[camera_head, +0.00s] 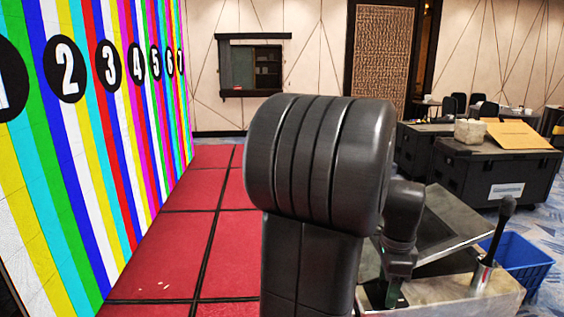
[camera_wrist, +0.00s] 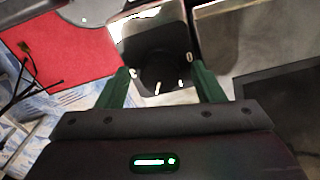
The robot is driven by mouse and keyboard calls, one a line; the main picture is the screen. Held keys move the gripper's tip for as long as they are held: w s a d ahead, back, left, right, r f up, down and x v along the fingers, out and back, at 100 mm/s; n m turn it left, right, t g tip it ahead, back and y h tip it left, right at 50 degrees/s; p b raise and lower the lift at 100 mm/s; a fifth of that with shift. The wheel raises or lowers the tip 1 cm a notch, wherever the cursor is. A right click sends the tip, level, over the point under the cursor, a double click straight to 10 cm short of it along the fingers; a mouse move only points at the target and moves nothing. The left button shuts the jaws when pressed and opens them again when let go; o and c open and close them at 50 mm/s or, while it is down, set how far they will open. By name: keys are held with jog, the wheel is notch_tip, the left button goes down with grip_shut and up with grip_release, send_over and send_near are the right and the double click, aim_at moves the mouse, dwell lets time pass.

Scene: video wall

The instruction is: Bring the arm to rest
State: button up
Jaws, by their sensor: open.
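My gripper (camera_wrist: 164,82) shows in the wrist view with its two green fingers spread wide. Nothing is clasped between them. A dark, square-cornered thing (camera_wrist: 157,42) with a few small white marks lies beyond the fingertips; I cannot tell what it is or how far off. In the head view my bulky dark arm fills the middle, and my gripper (camera_head: 386,292) points down over a pale worktop (camera_head: 440,300). Its fingertips are partly hidden there.
On the worktop are a tilted dark panel (camera_head: 452,228) and a metal cup (camera_head: 482,275) holding a black-handled tool (camera_head: 500,225). A blue crate (camera_head: 525,262) stands to the right. The striped video wall (camera_head: 95,130) is at left, with red floor (camera_head: 175,245) before it. Black cases (camera_head: 495,170) stand behind.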

jog(key=n+b, duration=0.1)
jog(key=n, duration=0.3)
jog(key=shift+n, duration=0.3)
jog(key=n+b, duration=0.2)
jog(key=n, duration=0.2)
jog(key=shift+n, duration=0.4)
